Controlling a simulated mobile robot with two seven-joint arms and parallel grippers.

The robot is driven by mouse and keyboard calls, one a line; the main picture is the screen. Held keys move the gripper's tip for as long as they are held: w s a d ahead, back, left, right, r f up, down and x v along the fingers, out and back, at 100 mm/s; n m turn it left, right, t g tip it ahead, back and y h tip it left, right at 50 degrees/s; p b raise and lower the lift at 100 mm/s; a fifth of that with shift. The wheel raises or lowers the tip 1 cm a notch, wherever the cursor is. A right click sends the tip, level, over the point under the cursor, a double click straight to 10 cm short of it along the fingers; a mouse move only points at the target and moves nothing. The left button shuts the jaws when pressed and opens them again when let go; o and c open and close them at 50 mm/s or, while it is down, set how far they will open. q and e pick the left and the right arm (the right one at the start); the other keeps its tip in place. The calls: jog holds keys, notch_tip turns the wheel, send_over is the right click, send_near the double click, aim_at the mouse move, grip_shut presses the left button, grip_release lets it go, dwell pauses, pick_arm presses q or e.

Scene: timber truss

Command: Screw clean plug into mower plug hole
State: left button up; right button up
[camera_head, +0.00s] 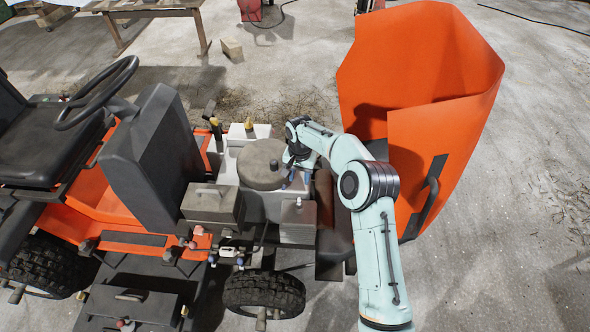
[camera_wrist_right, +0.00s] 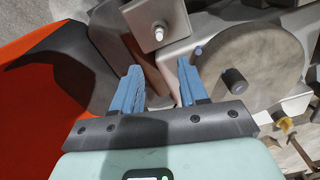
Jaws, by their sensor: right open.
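The orange mower (camera_head: 110,195) stands with its engine exposed. A small pale plug-like piece (camera_head: 299,202) stands on the grey finned engine block (camera_head: 298,225). In the right wrist view a pale piece (camera_wrist_right: 158,33) also stands out from a grey metal block (camera_wrist_right: 150,16). I cannot tell whether it is the clean plug, and I cannot make out an empty plug hole. My right gripper (camera_head: 294,176) is over the engine, beside the round grey cover (camera_head: 262,163). In the right wrist view its two blue fingers (camera_wrist_right: 157,76) are apart with nothing held between them. My left gripper is not in view.
The raised orange hood (camera_head: 425,70) stands close to the right of my right arm. The steering wheel (camera_head: 98,93) and black dash panel (camera_head: 155,160) rise left of the engine. A wooden table (camera_head: 150,5) is at the back. Concrete floor is open on the right.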

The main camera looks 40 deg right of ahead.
aim_at(299, 198)
notch_tip(299, 198, down, 13)
jog(key=shift+s+f, duration=0.1)
dwell(0.3)
grip_shut()
dwell(0.5)
dwell(1.2)
